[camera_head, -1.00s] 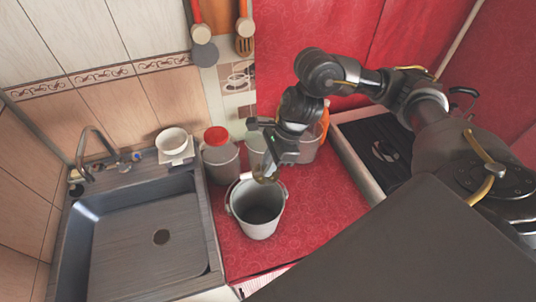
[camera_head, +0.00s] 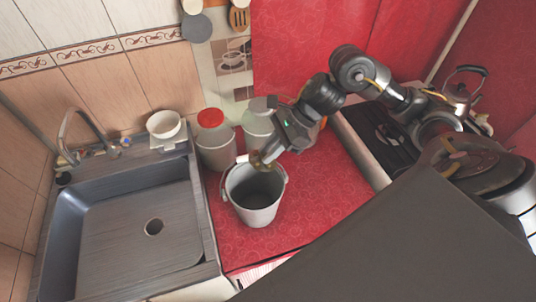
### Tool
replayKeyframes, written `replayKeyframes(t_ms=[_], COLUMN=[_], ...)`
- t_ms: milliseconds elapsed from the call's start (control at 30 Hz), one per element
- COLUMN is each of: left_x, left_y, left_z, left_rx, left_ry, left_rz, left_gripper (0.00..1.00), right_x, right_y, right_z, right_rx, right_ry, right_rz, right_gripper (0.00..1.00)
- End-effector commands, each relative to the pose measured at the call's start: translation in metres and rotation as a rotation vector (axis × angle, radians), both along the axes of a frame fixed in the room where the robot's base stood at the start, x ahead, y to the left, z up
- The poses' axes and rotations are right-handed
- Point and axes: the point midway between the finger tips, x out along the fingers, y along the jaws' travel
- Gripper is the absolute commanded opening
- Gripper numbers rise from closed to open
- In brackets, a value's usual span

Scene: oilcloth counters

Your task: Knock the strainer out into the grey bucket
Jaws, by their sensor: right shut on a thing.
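The grey bucket (camera_head: 256,215) stands upright on the red counter, right of the sink, with its mouth open upward and its inside looking empty. My right gripper (camera_head: 266,158) is at the bucket's back rim, tilted down to the left. It is shut on a small brownish thing, which I take to be the strainer (camera_head: 257,161). Little of the strainer shows, and I cannot tell whether it touches the rim or what it holds. My left gripper is not in view.
A red-lidded container (camera_head: 214,142) and a pale container (camera_head: 257,120) stand behind the bucket. The sink (camera_head: 120,232) is at left, with a white bowl (camera_head: 164,124) behind it. A kettle (camera_head: 461,88) is by the stove (camera_head: 378,136). Red counter (camera_head: 320,200) right of the bucket is clear.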

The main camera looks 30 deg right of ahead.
Motion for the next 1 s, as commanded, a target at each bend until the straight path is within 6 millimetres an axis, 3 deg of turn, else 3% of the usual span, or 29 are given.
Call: replayKeyframes(t_ms=[33, 400, 567, 800, 1000], left_x=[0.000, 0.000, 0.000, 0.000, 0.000], left_y=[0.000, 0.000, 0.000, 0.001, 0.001], left_z=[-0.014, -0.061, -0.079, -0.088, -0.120], left_rx=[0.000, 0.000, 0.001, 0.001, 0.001], left_ry=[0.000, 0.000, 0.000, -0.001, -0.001], left_rz=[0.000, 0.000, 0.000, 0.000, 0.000], left_gripper=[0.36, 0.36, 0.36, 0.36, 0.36], right_x=[-0.001, -0.003, -0.004, -0.006, -0.006], right_y=[-0.002, -0.007, -0.012, -0.022, -0.022], right_z=[-0.012, -0.034, -0.039, -0.048, -0.053], right_rx=[0.023, 0.227, 0.376, 0.692, 0.756], right_ry=[-0.003, -0.052, -0.090, -0.169, -0.199], right_rz=[-0.004, -0.003, -0.005, -0.013, -0.001], right_gripper=[0.00, 0.00, 0.00, 0.00, 0.00])
